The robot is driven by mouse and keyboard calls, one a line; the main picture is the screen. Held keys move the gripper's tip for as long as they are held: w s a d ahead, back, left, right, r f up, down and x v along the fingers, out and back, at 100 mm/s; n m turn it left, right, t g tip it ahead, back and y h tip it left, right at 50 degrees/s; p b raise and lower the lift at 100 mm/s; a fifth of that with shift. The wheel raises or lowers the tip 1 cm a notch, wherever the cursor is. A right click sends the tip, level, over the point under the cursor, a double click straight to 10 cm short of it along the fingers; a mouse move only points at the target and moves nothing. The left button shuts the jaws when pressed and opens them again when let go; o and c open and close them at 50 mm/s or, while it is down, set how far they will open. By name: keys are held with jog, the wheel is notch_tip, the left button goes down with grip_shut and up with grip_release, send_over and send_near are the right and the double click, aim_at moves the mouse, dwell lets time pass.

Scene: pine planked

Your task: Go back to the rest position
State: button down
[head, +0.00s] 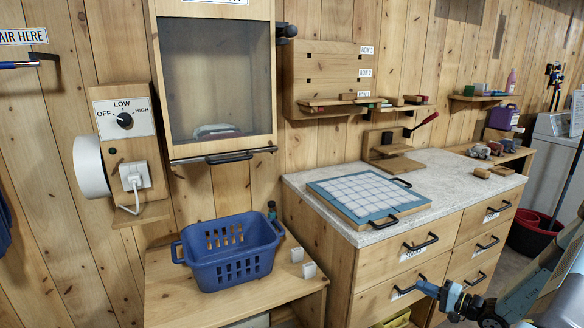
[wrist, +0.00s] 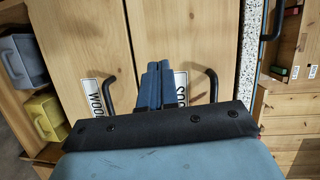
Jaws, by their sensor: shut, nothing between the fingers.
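My gripper (head: 428,288) is at the lower right of the head view, in front of the wooden drawer unit (head: 376,272). Its blue fingers are shut together and empty, as the wrist view (wrist: 158,70) also shows. The fingertips point at the drawer fronts, close to a black drawer handle (head: 404,291). I cannot tell whether they touch it. In the wrist view one dark handle (wrist: 112,90) is left of the fingers and another (wrist: 212,86) is to the right.
A pale counter (head: 462,190) bears a blue-framed grid board (head: 368,196). A blue basket (head: 228,262) stands on a low wooden table (head: 165,290) at the left. Grey (wrist: 22,62) and yellow (wrist: 44,116) bins show in the wrist view. The drawers look closed.

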jog(key=s+a+r+n+g+h, duration=0.1)
jog(key=s+a+r+n+g, duration=0.3)
jog(key=r, duration=0.4)
jog(key=s+a+r+n+g+h, duration=0.1)
jog(key=a+r+g, duration=0.2)
jog(key=a+r, duration=0.5)
jog(key=s+a+r+n+g+h, duration=0.1)
jog(key=s+a+r+n+g, duration=0.25)
jog(key=r, duration=0.55)
jog(key=s+a+r+t+h, duration=0.2)
jog(key=s+r+h, duration=0.2)
jog(key=s+r, duration=0.5)
jog(key=s+a+r+t+h, duration=0.2)
jog(key=s+a+r+h, duration=0.1)
jog(key=s+r, duration=0.6)
jog(key=shift+s+a+r+h, duration=0.25)
jog(key=shift+s+r+h, duration=0.1)
jog(key=shift+s+h, duration=0.45)
